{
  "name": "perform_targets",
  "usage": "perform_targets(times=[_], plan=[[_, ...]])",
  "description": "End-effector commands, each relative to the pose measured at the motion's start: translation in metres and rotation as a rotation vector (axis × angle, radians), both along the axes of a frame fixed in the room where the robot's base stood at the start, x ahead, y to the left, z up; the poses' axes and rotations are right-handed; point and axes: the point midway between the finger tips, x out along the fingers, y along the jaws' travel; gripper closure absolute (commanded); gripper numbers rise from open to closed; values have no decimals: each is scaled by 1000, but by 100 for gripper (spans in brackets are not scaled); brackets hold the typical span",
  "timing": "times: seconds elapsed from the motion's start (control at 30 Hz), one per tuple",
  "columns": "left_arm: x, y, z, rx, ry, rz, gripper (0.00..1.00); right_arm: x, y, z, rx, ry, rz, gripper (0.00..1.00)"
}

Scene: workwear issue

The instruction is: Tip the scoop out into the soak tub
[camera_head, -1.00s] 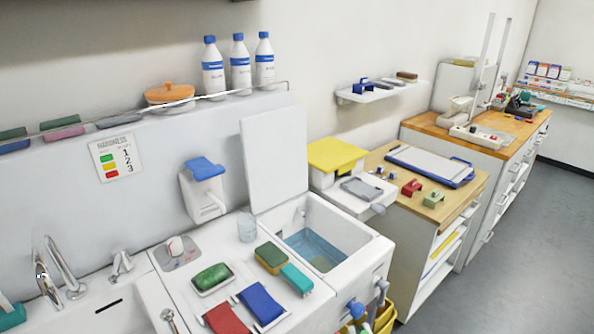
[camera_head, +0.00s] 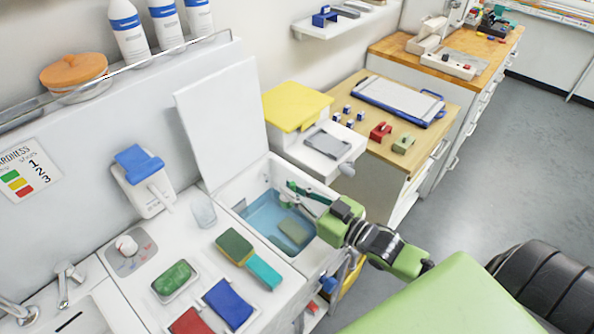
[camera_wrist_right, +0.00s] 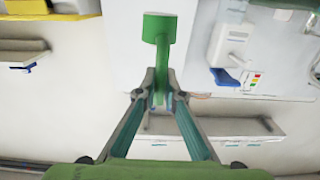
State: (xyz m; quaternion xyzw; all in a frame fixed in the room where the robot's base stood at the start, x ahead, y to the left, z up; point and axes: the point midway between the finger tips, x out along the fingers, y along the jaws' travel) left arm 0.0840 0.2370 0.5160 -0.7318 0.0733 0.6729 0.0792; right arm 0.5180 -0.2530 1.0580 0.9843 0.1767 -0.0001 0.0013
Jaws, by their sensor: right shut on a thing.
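The soak tub (camera_head: 247,188) is the white basin in the middle of the head view, with its lid (camera_head: 222,115) raised. It holds blue water and a pale yellowish-green block (camera_head: 294,231). My right gripper (camera_head: 322,205) reaches in from the right over the tub's right part. It is shut on the handle of a green scoop (camera_head: 303,190), which also shows in the right wrist view (camera_wrist_right: 160,28). There the fingers (camera_wrist_right: 160,95) pinch the handle, with the cup beyond them. I cannot see the scoop's contents or tell how far it tilts. My left gripper is not in view.
Left of the tub are a clear cup (camera_head: 203,212), a green-and-tan sponge (camera_head: 234,245), a teal block (camera_head: 263,272) and a blue pad (camera_head: 229,303). A yellow-lidded box (camera_head: 297,105) stands behind right. A wall dispenser (camera_head: 143,180) hangs at left.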

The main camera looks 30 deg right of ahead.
Motion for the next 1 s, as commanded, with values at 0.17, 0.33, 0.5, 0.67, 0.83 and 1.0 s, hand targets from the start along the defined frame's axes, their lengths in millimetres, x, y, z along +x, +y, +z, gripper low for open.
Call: perform_targets(times=[0.17, 0.33, 0.5, 0.67, 0.83, 1.0], plan=[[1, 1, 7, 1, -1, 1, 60, 14, -19, 10, -4, 0, -4, 100], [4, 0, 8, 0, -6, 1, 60, 14, -14, 9, -82, -12, -5, 100], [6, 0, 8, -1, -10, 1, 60, 12, 1, 5, -271, -44, -5, 100], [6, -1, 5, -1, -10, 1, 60, 9, 17, 1, -480, -79, -6, 100], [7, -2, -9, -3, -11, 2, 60, 7, 29, -14, -700, -112, -6, 100], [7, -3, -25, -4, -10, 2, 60, 5, 42, -27, -916, -147, -6, 100]])
